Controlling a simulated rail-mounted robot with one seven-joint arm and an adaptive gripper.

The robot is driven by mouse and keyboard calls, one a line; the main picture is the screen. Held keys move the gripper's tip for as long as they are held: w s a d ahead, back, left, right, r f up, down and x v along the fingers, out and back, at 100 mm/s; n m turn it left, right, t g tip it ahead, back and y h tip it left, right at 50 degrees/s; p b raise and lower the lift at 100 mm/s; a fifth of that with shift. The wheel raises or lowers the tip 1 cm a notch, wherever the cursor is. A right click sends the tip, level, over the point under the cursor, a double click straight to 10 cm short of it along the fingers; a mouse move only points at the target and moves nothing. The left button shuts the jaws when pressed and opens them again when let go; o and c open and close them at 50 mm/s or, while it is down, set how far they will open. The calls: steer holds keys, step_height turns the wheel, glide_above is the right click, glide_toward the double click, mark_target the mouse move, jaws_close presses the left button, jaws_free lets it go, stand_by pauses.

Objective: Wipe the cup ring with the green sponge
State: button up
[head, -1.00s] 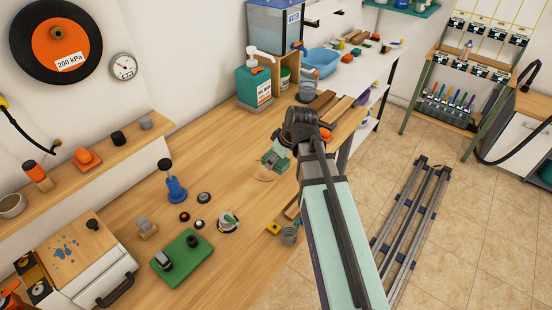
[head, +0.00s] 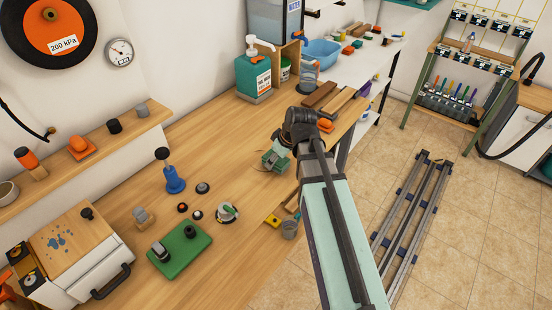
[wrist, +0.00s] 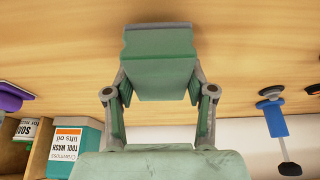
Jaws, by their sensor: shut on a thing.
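My gripper (head: 276,160) is low over the wooden bench, near the middle of the head view. It is shut on the green sponge (wrist: 160,72), which sits between both fingers in the wrist view. The sponge (head: 270,163) also shows as a small green block under my wrist in the head view. Its far face is close to the bench surface; I cannot tell whether it touches. No cup ring shows in either current view; the bench under the sponge and arm is hidden.
A tool wash bottle (head: 253,75) stands at the back of the bench. Bare wood lies left of my gripper.

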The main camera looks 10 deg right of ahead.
mark_target(250, 153)
steer(key=shift+f+b, duration=0.35)
steer(key=shift+f, duration=0.3)
stand_by(0.6)
steer(key=shift+w+a+r, duration=0.1)
steer(key=shift+w+a, duration=0.6)
steer(key=shift+w, duration=0.25)
steer(key=shift+w+a, duration=0.85)
steer(key=shift+w, duration=0.25)
steer(key=shift+w+a, duration=0.85)
steer(key=shift+w, duration=0.2)
steer(key=shift+w+a, duration=0.85)
steer(key=shift+w, duration=0.25)
steer(key=shift+s, duration=0.1)
